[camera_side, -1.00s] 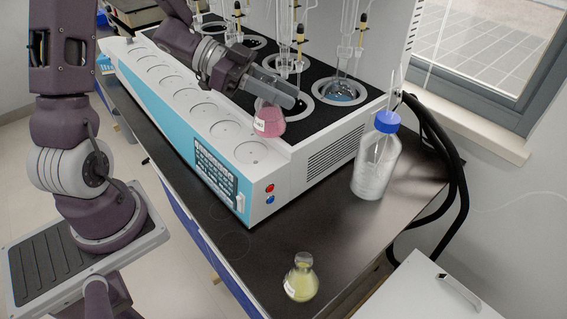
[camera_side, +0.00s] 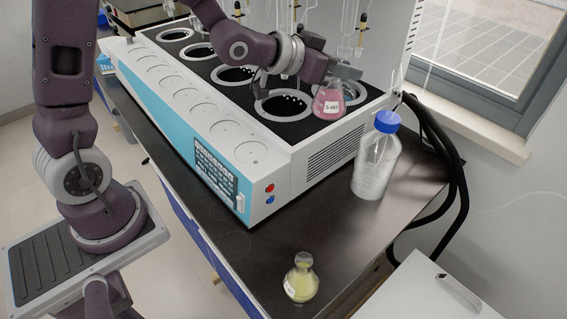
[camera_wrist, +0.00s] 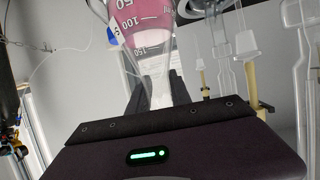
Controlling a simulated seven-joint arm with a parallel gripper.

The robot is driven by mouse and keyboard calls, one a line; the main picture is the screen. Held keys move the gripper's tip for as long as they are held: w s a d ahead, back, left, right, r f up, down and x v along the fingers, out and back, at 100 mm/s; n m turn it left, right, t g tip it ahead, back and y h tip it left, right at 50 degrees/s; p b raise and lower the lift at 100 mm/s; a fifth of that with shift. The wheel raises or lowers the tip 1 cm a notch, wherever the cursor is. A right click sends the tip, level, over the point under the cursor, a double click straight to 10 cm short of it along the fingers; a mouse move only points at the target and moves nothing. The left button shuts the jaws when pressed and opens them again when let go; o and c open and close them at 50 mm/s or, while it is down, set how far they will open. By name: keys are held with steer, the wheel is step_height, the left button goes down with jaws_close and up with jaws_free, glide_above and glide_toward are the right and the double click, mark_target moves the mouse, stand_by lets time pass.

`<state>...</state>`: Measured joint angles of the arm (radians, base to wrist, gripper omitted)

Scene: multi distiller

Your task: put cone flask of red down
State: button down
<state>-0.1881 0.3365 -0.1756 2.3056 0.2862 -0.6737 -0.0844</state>
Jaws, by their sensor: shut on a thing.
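The cone flask of red (camera_side: 329,100) is a small conical glass with pink-red liquid and a white label. In the side view it hangs upright over the distiller's black top, near its right end. My gripper (camera_side: 338,74) is shut on the flask's neck. In the wrist view the flask (camera_wrist: 143,30) shows its graduation marks, with its neck between my gripper's fingers (camera_wrist: 158,95). The distiller (camera_side: 240,135) has a row of round wells in its black top and a row of flat white circles along its front ledge.
A blue-capped bottle (camera_side: 376,165) stands on the dark bench (camera_side: 235,245) right of the distiller. A flask of yellow liquid (camera_side: 301,283) stands near the bench's front end. Glass tubing (camera_side: 355,25) rises behind my gripper.

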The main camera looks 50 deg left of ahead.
steer(key=shift+s+a+f+n+y, duration=0.1)
steer(key=shift+s+f+n+y, duration=0.15)
steer(key=shift+f+n+y, duration=0.3)
steer(key=shift+s+f+n+y, duration=0.2)
steer(key=shift+n+y, duration=0.25)
steer(key=shift+y, duration=0.3)
steer(key=s+d+f, duration=0.4)
steer(key=d+f, duration=0.8)
steer(key=d, duration=0.2)
step_height(320, 180, down, 10)
steer(key=shift+d+f, duration=0.1)
steer(key=shift+f, duration=0.1)
steer(key=c, duration=1.2)
jaws_free()
steer(key=shift+f, duration=0.15)
steer(key=shift+o, duration=0.2)
